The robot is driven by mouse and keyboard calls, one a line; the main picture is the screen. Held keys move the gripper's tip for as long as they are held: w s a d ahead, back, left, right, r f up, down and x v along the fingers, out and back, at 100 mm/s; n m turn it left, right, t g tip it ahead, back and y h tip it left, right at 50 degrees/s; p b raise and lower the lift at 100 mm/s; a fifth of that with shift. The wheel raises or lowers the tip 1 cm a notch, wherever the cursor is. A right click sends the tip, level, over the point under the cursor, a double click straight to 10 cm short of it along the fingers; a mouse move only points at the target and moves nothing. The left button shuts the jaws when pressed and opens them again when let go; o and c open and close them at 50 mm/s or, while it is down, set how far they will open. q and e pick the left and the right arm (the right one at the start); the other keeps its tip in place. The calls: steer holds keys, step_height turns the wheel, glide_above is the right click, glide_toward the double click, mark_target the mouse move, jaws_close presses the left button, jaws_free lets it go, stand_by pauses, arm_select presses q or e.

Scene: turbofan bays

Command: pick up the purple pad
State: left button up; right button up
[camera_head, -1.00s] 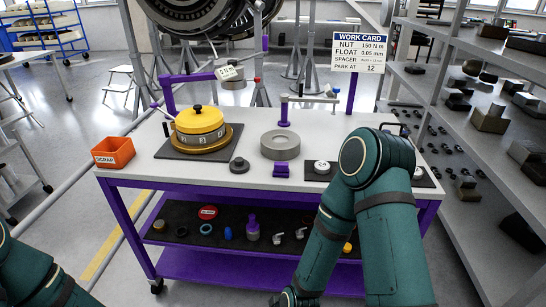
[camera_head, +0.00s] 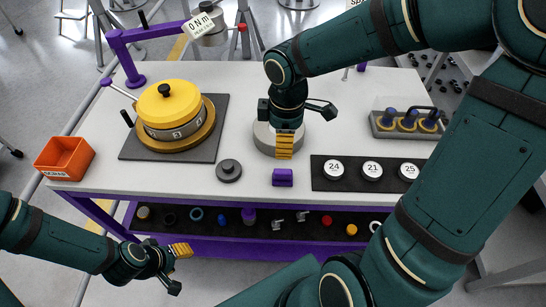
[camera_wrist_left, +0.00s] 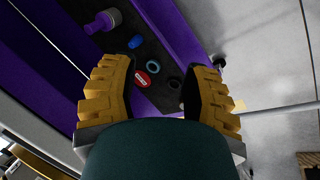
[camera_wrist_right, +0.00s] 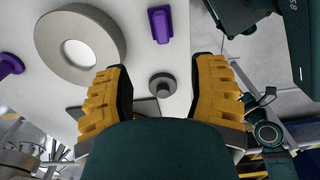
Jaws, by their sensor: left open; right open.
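The purple pad (camera_head: 283,177) is a small block on the white tabletop, near the front edge. It also shows in the right wrist view (camera_wrist_right: 160,24), near the top and ahead of the fingers. My right gripper (camera_head: 285,145) is open with nothing between its yellow fingers. In the head view it hangs just behind the pad and covers part of the grey ring (camera_head: 262,137). My left gripper (camera_head: 178,262) is open and empty, low in front of the bench. In the left wrist view its fingers (camera_wrist_left: 160,88) face the dark lower shelf.
A dark round knob (camera_head: 229,170) lies left of the pad, and a black strip with numbered discs (camera_head: 372,171) lies right. The yellow-lidded housing (camera_head: 170,110) and orange bin (camera_head: 64,158) stand left. A grey tray (camera_head: 405,125) sits at the right.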

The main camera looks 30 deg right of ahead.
mark_target(283, 171)
steer(key=f+b, duration=0.1)
steer(key=f, duration=0.4)
steer(key=f+b, duration=0.1)
steer(key=f, duration=0.2)
steer(key=shift+s+d+b, duration=0.1)
steer(key=shift+s+b, duration=0.2)
steer(key=shift+s, duration=0.1)
steer(key=f+b, duration=0.2)
steer(key=f, duration=0.3)
steer(key=shift+w+f, duration=0.1)
steer(key=shift+w, duration=0.1)
arm_select(q)
steer(key=f, duration=0.1)
steer(key=s+f, duration=0.1)
steer(key=f, duration=0.2)
steer(key=shift+s+f, duration=0.15)
steer(key=shift+s, duration=0.1)
arm_select(e)
jaws_close()
